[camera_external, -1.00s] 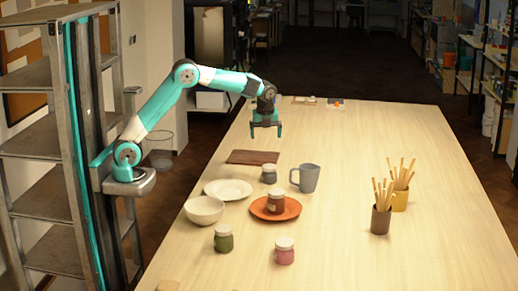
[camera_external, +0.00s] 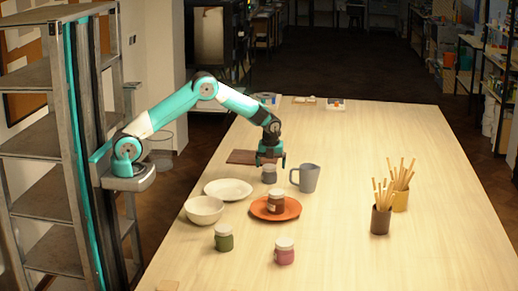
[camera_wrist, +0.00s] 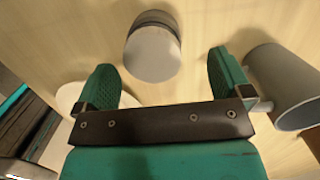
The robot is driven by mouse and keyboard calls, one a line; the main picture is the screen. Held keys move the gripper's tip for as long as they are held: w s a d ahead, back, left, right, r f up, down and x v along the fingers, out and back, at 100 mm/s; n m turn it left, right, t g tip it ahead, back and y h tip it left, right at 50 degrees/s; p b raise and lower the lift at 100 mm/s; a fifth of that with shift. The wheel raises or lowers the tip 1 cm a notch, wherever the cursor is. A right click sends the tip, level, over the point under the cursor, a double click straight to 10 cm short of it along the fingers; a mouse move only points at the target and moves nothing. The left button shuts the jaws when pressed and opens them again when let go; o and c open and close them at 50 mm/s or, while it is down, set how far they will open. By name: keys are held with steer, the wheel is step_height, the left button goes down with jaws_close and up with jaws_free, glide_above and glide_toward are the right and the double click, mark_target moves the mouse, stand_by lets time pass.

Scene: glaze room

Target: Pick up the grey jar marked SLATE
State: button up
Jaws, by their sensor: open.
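The grey jar (camera_external: 269,175) stands upright on the table, between the white plate and the grey mug. No SLATE lettering is readable. In the wrist view the jar (camera_wrist: 152,52) shows from above with a pale grey lid, its middle a little beyond the fingertips and between their lines. My gripper (camera_external: 270,165) is open and points down just above the jar, apart from it as far as I can tell. In the wrist view both green fingers of my gripper (camera_wrist: 160,66) are spread wide with nothing between them.
The grey mug (camera_external: 309,179) stands close on the right; the wrist view shows this mug (camera_wrist: 288,85) beside the right finger.

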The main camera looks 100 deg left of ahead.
mark_target(270, 166)
steer(key=f, duration=0.1)
steer(key=f+p, duration=0.1)
steer(key=a+f, duration=0.1)
steer(key=shift+s+f+p, duration=0.3)
steer(key=shift+s+f, duration=0.05)
steer(key=shift+s, duration=0.05)
steer(key=shift+f, duration=0.45)
steer(key=c, duration=1.1)
steer(key=shift+w+r, duration=0.1)
steer(key=shift+r, duration=0.05)
